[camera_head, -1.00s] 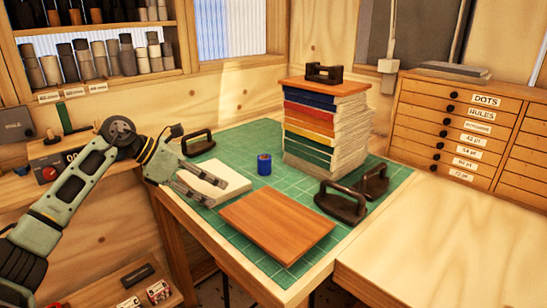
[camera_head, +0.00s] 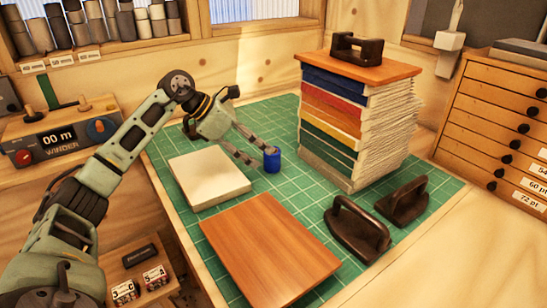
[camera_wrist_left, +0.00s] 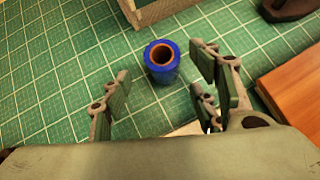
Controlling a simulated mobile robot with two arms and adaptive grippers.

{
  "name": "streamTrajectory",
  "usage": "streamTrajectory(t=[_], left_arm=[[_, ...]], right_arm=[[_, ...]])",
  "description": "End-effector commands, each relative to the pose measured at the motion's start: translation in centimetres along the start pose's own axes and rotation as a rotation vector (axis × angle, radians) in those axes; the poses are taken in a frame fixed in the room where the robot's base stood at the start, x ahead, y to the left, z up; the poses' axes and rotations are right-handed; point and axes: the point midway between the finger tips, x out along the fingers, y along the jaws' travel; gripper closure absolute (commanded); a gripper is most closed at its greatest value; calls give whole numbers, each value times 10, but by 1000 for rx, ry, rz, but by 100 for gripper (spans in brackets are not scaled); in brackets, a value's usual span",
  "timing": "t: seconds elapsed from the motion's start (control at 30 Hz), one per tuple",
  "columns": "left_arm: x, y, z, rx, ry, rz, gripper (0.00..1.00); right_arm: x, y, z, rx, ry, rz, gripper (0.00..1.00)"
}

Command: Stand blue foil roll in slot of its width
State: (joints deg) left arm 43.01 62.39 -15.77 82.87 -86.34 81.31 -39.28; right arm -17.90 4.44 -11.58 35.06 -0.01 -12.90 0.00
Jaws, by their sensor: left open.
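The blue foil roll (camera_head: 272,160) stands upright on the green cutting mat. In the left wrist view the roll (camera_wrist_left: 161,68) shows its open brown core and lies ahead of the fingers, in the gap between them. My left gripper (camera_head: 259,156) is open and empty, its fingertips close to the roll; I cannot tell if they touch it. The slot shelf (camera_head: 110,49) at the upper left holds grey, black and pale rolls standing in groups, with width labels (camera_head: 90,56) on its front edge. My right gripper is not in view.
A tall stack of coloured books or pads (camera_head: 340,115) stands just right of the roll. A white block (camera_head: 208,177), a wooden board (camera_head: 268,250) and dark handled weights (camera_head: 357,230) lie on the mat (camera_head: 278,198). A winder box (camera_head: 62,139) stands at the left.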

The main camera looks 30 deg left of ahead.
Motion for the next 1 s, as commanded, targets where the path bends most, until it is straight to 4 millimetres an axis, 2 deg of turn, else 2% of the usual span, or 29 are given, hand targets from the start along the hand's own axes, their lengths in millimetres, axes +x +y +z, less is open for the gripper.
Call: streamTrajectory(t=[0.2, 0.3, 0.57, 1.0], left_arm=[[33, -5, 2, -2, -2, -4, 45], [42, -5, 2, 0, -1, -3, 45], [45, -4, 1, 0, 0, -1, 45], [45, -4, 1, 0, 0, -1, 83]], right_arm=[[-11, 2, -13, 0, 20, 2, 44], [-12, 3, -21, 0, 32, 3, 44], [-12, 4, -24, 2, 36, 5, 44], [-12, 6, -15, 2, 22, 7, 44]])
